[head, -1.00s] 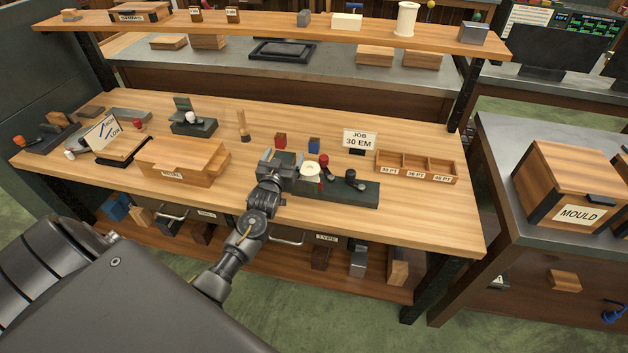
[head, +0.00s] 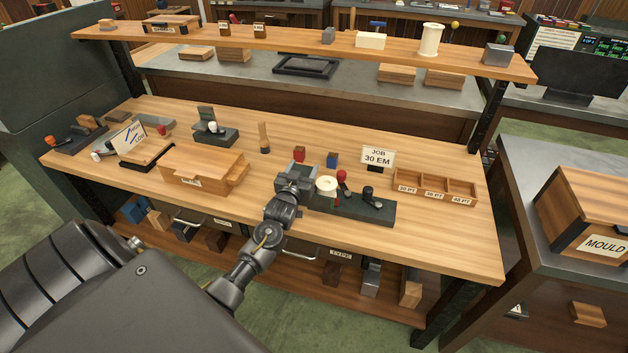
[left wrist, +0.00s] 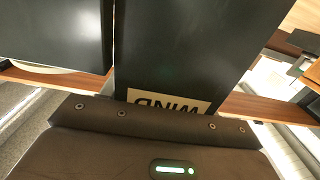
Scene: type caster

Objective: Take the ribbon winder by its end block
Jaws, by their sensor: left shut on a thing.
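The ribbon winder (head: 352,209) stands on the wooden bench, a long dark base with a white spool (head: 327,185), a red knob (head: 342,176) and a black crank knob (head: 368,191). My left gripper (head: 297,177) is at its left end, shut on the end block, which it mostly hides in the head view. In the left wrist view a dark block face (left wrist: 195,45) fills the middle, with an upside-down label (left wrist: 168,101) reading WIND at its lower edge. My right gripper is in neither view.
A wooden box (head: 200,166) lies to the left of the winder. A three-part tray (head: 436,188) stands to the right, behind it a JOB 30 EM sign (head: 377,158). Red (head: 299,154) and blue (head: 332,160) blocks sit behind the gripper. The bench front is clear.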

